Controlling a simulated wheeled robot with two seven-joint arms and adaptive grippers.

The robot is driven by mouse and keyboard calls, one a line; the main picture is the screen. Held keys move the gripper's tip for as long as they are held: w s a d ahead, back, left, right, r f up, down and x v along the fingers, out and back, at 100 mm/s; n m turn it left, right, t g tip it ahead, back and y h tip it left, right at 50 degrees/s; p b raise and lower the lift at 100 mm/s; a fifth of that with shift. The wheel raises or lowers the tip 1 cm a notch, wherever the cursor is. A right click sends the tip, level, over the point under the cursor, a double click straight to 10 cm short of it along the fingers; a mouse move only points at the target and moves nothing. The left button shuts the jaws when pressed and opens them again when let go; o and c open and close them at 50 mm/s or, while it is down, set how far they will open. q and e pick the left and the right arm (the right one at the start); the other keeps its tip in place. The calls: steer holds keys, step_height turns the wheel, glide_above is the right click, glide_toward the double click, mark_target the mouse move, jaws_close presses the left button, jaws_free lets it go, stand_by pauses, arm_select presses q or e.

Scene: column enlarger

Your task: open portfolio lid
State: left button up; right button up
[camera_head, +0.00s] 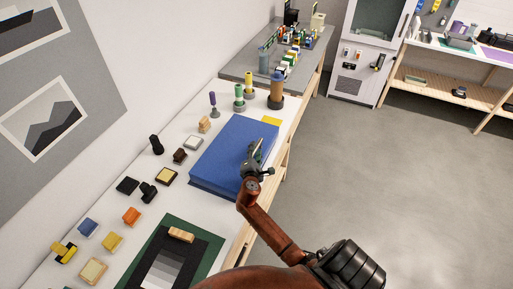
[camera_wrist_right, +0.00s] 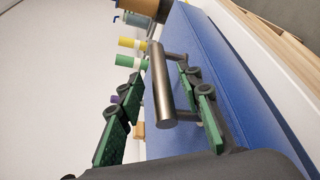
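The blue portfolio (camera_head: 232,150) lies flat on the white bench with its lid down. My right gripper (camera_head: 254,160) is at its right side, in front of part of that edge. In the right wrist view the portfolio (camera_wrist_right: 225,85) shows behind a dark metal bar handle (camera_wrist_right: 160,90). The green-padded fingers of the right gripper (camera_wrist_right: 158,98) stand apart, one on each side of the handle, with visible gaps. The handle is hard to make out in the head view. My left gripper is not in view.
Several stamps and small blocks (camera_head: 131,215) lie left of the portfolio. Bottles (camera_head: 277,92) stand beyond it. A dark-framed grey-step print (camera_head: 170,262) lies at the near end. A grey table (camera_head: 240,68) with small items adjoins behind. The floor (camera_head: 370,165) at right is clear.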

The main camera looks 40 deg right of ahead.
steer(key=shift+x, duration=1.2)
steer(key=shift+c, duration=0.6)
jaws_close()
